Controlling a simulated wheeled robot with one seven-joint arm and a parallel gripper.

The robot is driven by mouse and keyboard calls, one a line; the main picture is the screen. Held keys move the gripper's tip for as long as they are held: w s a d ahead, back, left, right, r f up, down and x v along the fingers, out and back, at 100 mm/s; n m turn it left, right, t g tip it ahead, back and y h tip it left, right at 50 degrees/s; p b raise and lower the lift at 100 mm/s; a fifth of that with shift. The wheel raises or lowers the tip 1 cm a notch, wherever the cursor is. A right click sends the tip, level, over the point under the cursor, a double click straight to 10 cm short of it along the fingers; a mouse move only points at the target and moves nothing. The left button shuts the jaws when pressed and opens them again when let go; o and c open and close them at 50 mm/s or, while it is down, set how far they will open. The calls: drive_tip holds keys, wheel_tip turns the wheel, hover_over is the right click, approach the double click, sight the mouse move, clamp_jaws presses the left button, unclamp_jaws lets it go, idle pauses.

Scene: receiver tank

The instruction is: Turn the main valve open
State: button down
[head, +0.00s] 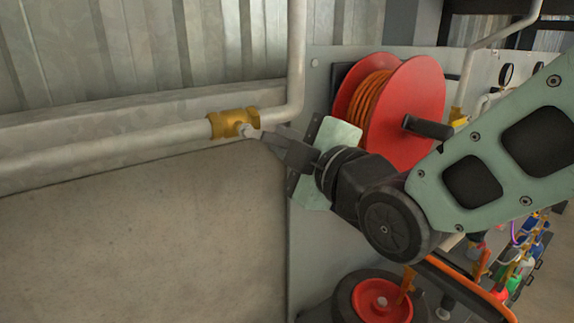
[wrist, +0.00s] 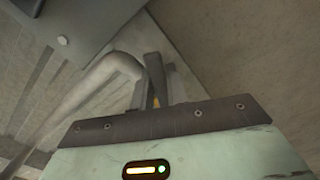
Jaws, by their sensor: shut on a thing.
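The main valve is a brass body (head: 234,122) on a grey pipe that runs along the wall, at the left of centre in the head view. A pale stem end sticks out at its front. My gripper (head: 278,143) reaches it from the right, with its fingers just beside the stem. It is shut on the valve's handle, which the fingers mostly hide. In the wrist view a dark bar, apparently the handle (wrist: 154,72), shows between the fingers. A small yellow patch shows below it, and the valve body is hidden there.
The pipe (head: 130,143) bends upward right of the valve. A red hose reel (head: 425,90) with orange hose is mounted close behind my wrist. Another red-centred wheel (head: 382,300) lies below my arm. Gauges, valves and coloured items crowd the right. The wall (head: 150,240) below the pipe is bare.

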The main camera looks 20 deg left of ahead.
drive_tip(key=r+n+b, duration=0.1)
drive_tip(key=n, duration=0.2)
drive_tip(key=shift+w+d+r+b, duration=0.2)
drive_tip(key=shift+w+r+b, duration=0.05)
drive_tip(key=shift+r+b, duration=0.15)
drive_tip(key=shift+r+n+b, duration=0.45)
drive_tip(key=shift+r+n, duration=0.25)
drive_tip(key=shift+n, duration=0.4)
drive_tip(key=c, duration=1.4)
unclamp_jaws()
